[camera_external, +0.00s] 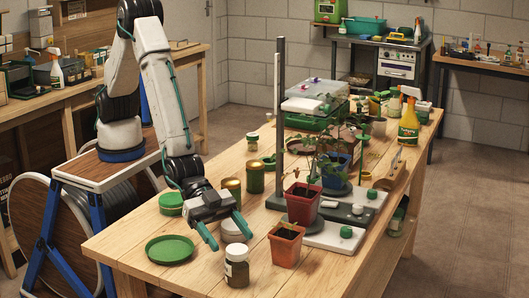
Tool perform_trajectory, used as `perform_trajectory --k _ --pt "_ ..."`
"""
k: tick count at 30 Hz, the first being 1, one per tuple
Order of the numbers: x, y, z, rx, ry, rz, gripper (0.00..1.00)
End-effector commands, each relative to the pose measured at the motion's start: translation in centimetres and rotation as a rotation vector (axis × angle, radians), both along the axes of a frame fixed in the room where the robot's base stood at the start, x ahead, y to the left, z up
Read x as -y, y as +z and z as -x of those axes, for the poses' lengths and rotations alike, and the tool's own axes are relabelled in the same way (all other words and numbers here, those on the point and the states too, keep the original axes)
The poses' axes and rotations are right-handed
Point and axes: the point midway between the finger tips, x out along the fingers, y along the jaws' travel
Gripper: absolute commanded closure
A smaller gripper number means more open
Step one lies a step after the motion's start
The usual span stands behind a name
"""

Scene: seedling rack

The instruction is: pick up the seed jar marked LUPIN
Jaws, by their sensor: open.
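My gripper (232,242) is open, low over the near end of the wooden table, its two fingers pointing toward the camera. A small jar with a pale lid and brown contents (236,270) stands upright just in front of the fingertips. Another pale-lidded jar (233,231) shows between the fingers, partly hidden by them; I cannot tell whether they touch it. A further small jar (252,141) stands farther back. No jar label is legible at this size, so I cannot tell which one is marked LUPIN.
A green saucer (170,249) lies left of the gripper. A green-lidded tub (171,204) and gold-lidded tins (231,191) stand behind it. A terracotta pot (286,246), a red pot (302,205) and a tall dark post (281,110) stand to the right.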

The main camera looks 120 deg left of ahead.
Motion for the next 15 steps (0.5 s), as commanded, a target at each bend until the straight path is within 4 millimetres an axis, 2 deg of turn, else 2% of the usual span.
perform_trajectory --k 10,15 --pt "1.9 -2.8 -3.3 -0.002 0.001 -0.002 0.32" --pt "2.7 -3.4 -4.8 -0.002 0.001 -0.002 0.32"
